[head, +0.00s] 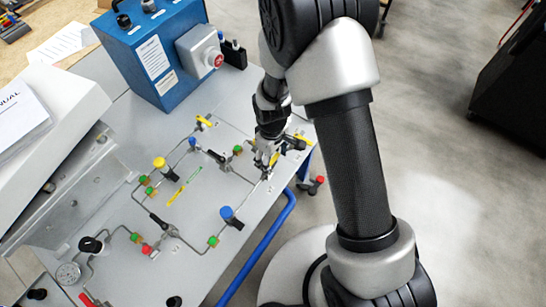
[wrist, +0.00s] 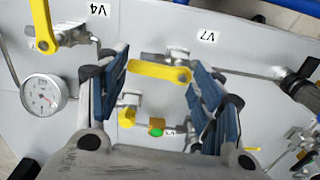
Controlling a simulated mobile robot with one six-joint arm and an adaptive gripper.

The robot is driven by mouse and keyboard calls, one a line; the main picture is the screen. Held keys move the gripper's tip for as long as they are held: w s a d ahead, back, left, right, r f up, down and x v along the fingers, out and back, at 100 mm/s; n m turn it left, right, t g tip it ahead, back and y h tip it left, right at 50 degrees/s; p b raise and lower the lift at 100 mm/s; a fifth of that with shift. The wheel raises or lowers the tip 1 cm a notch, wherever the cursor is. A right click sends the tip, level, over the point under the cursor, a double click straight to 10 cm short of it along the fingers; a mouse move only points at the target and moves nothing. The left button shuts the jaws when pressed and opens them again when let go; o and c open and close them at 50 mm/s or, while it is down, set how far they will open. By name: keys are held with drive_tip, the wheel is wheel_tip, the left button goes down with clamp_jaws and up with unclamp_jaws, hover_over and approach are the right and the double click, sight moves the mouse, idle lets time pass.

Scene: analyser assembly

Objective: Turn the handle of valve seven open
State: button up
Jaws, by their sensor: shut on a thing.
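In the head view my gripper (head: 266,163) is down at the right edge of the grey panel (head: 225,178). There the gripper hides much of the valve, and I cannot make out the handle clearly.
Valve four's yellow handle (wrist: 41,25) and a pressure gauge (wrist: 43,94) are to the left in the wrist view. Another yellow knob (wrist: 127,116) sits near my fingers. A blue box (head: 150,50) stands at the panel's back. Open floor (head: 440,150) lies right.

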sight(272, 160)
drive_tip(key=shift+w+a+n, duration=0.1)
drive_tip(key=shift+n, duration=0.4)
drive_tip(key=o, duration=1.1)
drive_tip(key=shift+c, duration=0.2)
drive_tip(key=shift+r, duration=0.15)
wheel_tip(272, 160, up, 12)
